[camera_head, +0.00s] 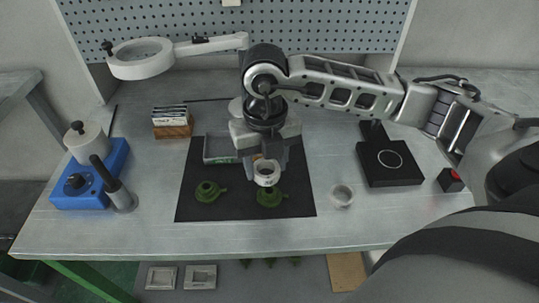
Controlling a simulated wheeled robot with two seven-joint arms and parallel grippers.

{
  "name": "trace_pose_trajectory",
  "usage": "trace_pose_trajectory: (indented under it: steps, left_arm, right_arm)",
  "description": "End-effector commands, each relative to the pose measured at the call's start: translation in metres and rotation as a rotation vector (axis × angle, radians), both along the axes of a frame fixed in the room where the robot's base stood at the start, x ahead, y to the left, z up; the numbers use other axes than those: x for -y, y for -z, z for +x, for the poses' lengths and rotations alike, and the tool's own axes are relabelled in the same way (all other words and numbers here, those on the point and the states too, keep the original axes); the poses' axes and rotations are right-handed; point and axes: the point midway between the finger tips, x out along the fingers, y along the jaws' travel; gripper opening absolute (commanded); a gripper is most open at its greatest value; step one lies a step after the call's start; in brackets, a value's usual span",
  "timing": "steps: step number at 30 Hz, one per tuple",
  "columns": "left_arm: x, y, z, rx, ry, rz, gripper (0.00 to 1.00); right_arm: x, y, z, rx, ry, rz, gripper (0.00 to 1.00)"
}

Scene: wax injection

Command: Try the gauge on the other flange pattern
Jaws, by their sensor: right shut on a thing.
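My right gripper (263,166) points down over the dark mat (226,211) and is shut on a pale ring gauge (267,180). The gauge is at the near, right green flange pattern (268,199) and hides part of its top; I cannot tell whether it touches the pattern or hangs just above it. Another green flange pattern (207,191) lies on the left of the mat, uncovered. My left gripper is not in view.
A grey tray (218,149) sits at the mat's back, partly behind my gripper. A pale ring (342,195) and a black plate device (389,163) stand to the right. A blue machine (93,184) is at left. A lamp ring (141,58) hangs at back left.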

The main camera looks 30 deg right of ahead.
Motion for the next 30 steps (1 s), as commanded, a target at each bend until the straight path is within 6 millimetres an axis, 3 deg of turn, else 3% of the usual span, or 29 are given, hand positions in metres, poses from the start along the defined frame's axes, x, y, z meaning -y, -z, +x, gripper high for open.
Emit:
trace_pose_trajectory:
  steps: [3, 9, 25, 30]
  left_arm:
    - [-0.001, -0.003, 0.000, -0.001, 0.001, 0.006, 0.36]
    - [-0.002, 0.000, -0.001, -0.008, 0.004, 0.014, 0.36]
    - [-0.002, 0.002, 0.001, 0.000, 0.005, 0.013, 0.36]
    - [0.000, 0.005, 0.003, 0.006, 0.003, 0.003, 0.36]
  right_arm:
    - [0.003, -0.003, -0.002, -0.001, 0.287, -0.001, 0.20]
    - [0.006, -0.003, -0.002, 0.001, 0.563, -0.002, 0.20]
    - [0.007, -0.001, -0.002, 0.002, 0.613, -0.001, 0.20]
    - [0.007, 0.009, -0.002, 0.000, 0.612, -0.002, 0.20]
